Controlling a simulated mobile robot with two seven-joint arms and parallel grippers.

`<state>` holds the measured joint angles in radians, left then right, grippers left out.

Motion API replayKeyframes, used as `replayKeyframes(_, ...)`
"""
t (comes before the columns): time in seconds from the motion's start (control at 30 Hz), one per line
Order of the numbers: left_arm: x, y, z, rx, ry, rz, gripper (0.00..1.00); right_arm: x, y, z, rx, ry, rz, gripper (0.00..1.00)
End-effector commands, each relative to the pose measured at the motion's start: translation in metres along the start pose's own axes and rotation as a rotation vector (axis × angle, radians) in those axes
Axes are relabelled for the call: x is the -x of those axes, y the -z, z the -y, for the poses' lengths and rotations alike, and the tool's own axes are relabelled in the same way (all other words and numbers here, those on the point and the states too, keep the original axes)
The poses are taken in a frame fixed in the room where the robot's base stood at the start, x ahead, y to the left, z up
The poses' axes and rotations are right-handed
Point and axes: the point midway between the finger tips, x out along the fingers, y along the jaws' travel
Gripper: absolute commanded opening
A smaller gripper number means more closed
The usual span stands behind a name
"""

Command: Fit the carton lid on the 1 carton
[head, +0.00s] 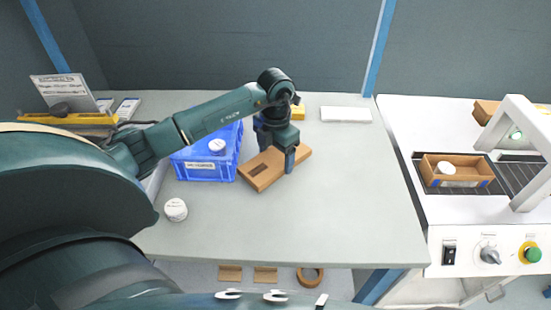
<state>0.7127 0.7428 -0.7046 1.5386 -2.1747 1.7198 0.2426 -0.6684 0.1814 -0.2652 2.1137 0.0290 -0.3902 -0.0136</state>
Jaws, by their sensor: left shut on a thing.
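The carton lid (258,172) is a flat brown piece with a dark patch, at the middle of the bench beside the blue crate. My left gripper (278,157) reaches down over it and is shut on it, with a dark finger on each side. I cannot tell whether the lid touches the bench. The open brown carton (484,169) sits on the conveyor at the right, with a white round thing (446,168) inside. My right gripper is not in view.
A blue crate (205,172) holds a white round part (217,146). Another white round part (176,209) stands at the bench's front left. A pale arch (530,140) spans the conveyor by the carton. A white slab (346,114) lies at the back. The bench's right half is clear.

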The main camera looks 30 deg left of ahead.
Motion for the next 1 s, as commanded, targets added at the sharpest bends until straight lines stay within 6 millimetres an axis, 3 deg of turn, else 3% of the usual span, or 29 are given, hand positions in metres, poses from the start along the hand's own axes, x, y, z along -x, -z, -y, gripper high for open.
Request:
replayKeyframes(0.7,0.147,0.0,-0.001,0.002,-0.003,0.004,0.48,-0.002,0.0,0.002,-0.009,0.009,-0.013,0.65)
replayKeyframes(1.0,0.164,0.0,0.0,0.002,-0.001,0.0,0.48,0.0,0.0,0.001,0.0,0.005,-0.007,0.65)
